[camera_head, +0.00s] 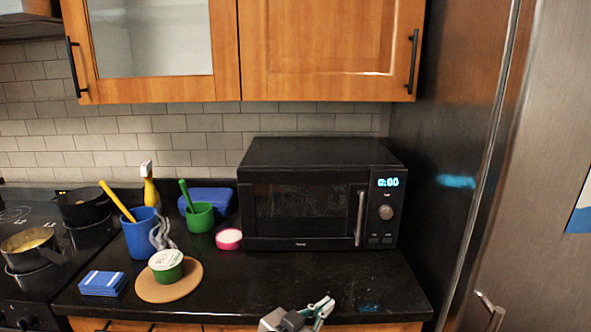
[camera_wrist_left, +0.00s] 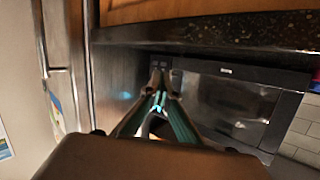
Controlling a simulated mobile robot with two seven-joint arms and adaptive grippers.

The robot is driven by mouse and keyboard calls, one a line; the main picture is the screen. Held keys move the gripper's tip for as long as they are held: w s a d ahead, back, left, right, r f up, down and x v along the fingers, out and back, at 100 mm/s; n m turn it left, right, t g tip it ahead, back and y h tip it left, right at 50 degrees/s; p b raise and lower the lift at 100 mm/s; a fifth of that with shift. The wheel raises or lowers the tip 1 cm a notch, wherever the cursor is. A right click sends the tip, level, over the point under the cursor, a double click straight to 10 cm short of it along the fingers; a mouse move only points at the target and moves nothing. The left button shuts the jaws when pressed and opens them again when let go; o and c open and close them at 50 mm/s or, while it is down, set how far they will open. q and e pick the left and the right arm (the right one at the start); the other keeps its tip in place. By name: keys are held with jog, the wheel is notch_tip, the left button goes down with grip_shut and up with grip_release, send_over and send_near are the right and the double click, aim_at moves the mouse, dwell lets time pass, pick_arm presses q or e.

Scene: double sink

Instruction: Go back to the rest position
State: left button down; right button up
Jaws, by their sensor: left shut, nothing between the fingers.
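My left gripper (camera_head: 325,306) shows at the bottom of the head view, right of centre, in front of the black counter's front edge. Its fingers are together with nothing between them. In the left wrist view the teal fingers of the same gripper (camera_wrist_left: 159,101) point towards the microwave and the steel fridge side. My right gripper is in neither view.
A black microwave (camera_head: 300,205) stands on the counter (camera_head: 235,290). To its left are a blue cup (camera_head: 140,235), a green cup (camera_head: 200,218) and a tub (camera_head: 166,265) on a round board. A steel fridge (camera_head: 545,150) stands right; pans sit on the stove.

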pick_arm(q)
jog(key=s+a+f+g+y, duration=0.1)
jog(key=s+a+f+y, duration=0.25)
jog(key=a, duration=0.45)
jog(key=s+a+f+n+y, duration=0.1)
jog(key=s+a+f+y, duration=0.1)
jog(key=s+a+f, duration=0.45)
jog(key=s+a+f+g+y, duration=0.1)
jog(key=a+f+y, duration=0.15)
jog(key=a, duration=0.75)
jog(key=s+a+g+y, duration=0.3)
jog(key=s+a+y, duration=0.3)
jog(key=s+a, duration=1)
jog(key=w+d+f+n+t+h, duration=0.3)
jog(key=d+f+h, duration=0.4)
jog(key=d+f, duration=0.6)
jog(key=shift+w+d+f+n+t, duration=0.15)
jog(key=shift+d+f+n+t, duration=0.15)
jog(key=shift+f+t, duration=0.3)
